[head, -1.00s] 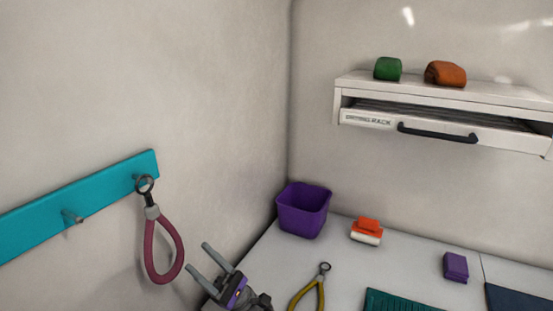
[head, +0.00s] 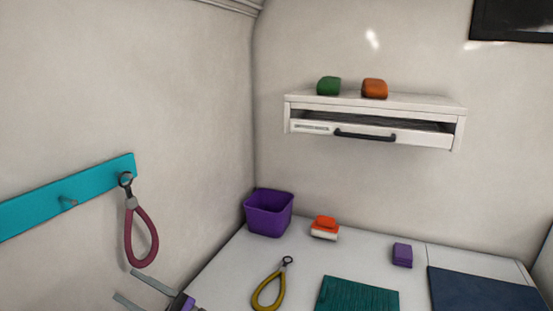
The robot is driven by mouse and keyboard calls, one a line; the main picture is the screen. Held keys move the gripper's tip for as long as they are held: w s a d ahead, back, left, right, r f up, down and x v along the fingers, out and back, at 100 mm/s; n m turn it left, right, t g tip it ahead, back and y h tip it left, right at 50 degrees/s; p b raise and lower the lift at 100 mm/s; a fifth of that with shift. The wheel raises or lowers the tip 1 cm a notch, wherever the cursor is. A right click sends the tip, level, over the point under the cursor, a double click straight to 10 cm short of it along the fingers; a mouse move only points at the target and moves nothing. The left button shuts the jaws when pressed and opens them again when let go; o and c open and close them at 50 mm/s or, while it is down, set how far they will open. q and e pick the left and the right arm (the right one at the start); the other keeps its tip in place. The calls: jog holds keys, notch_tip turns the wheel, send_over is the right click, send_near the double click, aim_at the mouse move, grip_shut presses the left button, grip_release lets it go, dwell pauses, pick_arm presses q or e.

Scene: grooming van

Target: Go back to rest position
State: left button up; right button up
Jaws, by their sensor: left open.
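My left gripper (head: 139,291) is at the bottom edge of the head view, left of the table. Its two grey fingers are apart with nothing between them, and most of its body is cut off by the frame. A dark pink loop (head: 141,234) with a black ring hangs from a peg on the teal wall rail (head: 95,187), just above the gripper and apart from it in the picture. My right gripper is not in view.
The white table (head: 221,270) holds a purple bin (head: 268,213), an orange-and-white block (head: 325,228), a yellow loop (head: 268,289), a teal mat (head: 357,295), a purple block (head: 402,255) and a navy mat (head: 484,292). A wall shelf (head: 376,101) carries green (head: 328,86) and orange (head: 374,88) rolls.

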pick_arm(q)
jog(key=s+a+f+n+t+h, duration=0.1)
jog(key=s+a+f+n+h, duration=0.15)
jog(key=s+f+h, duration=0.3)
jog(key=s+a+f+n+h, duration=0.1)
jog(key=s+a+f+h, duration=0.25)
jog(key=f+h, duration=0.35)
jog(key=s+d+f+n+t+h, duration=0.1)
jog(key=s+d+f+n+h, duration=0.3)
jog(key=d, duration=0.4)
jog(key=s+d+f+n+t+h, duration=0.1)
jog(key=s+d+f+n+h, duration=0.4)
jog(key=d+h, duration=0.3)
jog(key=shift+s+d+f+t+h+p, duration=0.15)
jog(key=shift+s+d+t+h+p, duration=0.2)
jog(key=shift+s+d, duration=0.35)
